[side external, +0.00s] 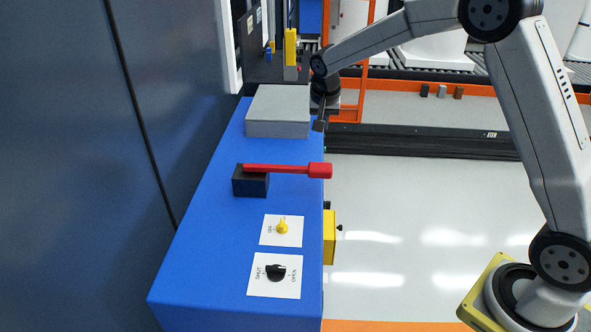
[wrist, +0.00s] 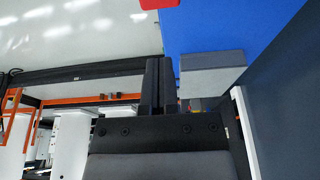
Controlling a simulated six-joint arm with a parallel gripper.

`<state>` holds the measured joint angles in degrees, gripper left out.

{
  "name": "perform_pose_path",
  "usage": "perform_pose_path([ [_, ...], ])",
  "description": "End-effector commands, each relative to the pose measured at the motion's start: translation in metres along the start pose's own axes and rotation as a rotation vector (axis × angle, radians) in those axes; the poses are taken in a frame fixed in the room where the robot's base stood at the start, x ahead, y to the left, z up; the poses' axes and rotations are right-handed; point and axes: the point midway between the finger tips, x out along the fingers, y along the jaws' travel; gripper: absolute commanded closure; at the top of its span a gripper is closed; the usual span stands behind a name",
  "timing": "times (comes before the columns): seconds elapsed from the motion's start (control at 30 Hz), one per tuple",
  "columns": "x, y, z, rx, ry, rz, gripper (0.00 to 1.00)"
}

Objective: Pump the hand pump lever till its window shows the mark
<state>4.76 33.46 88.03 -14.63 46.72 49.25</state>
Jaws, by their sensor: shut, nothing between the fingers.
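The red pump lever (side external: 290,170) lies about level across the top of the blue cabinet, running right from a black pump block (side external: 250,183). Its thick red grip end sits at the cabinet's right edge. In the wrist view only a bit of the red grip (wrist: 158,4) shows at the top edge. My gripper (side external: 319,125) is shut and empty, above and behind the lever's grip, apart from it. In the wrist view its dark fingers (wrist: 155,82) lie together with nothing between them. I cannot make out the pump's window or any mark.
A grey box (side external: 278,112) stands on the blue cabinet (side external: 205,245) left of my gripper; it also shows in the wrist view (wrist: 212,75). In front are a yellow knob (side external: 283,228) and a black SHUT/OPEN knob (side external: 275,272). A dark wall (side external: 90,180) stands left; open floor lies right.

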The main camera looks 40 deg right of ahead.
Motion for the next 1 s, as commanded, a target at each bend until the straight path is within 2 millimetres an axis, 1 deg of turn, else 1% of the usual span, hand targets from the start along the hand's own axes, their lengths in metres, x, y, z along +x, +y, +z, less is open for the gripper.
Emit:
perform_pose_path([
  [0.17,0.004,0.000,0.000,-0.001,-0.001,0.000,1.00],
  [0.37,0.018,0.000,0.000,-0.001,-0.002,0.001,1.00],
  [0.57,0.044,0.001,0.000,0.000,-0.002,0.001,1.00],
  [1.0,0.108,0.000,0.003,-0.001,-0.003,0.001,1.00],
])
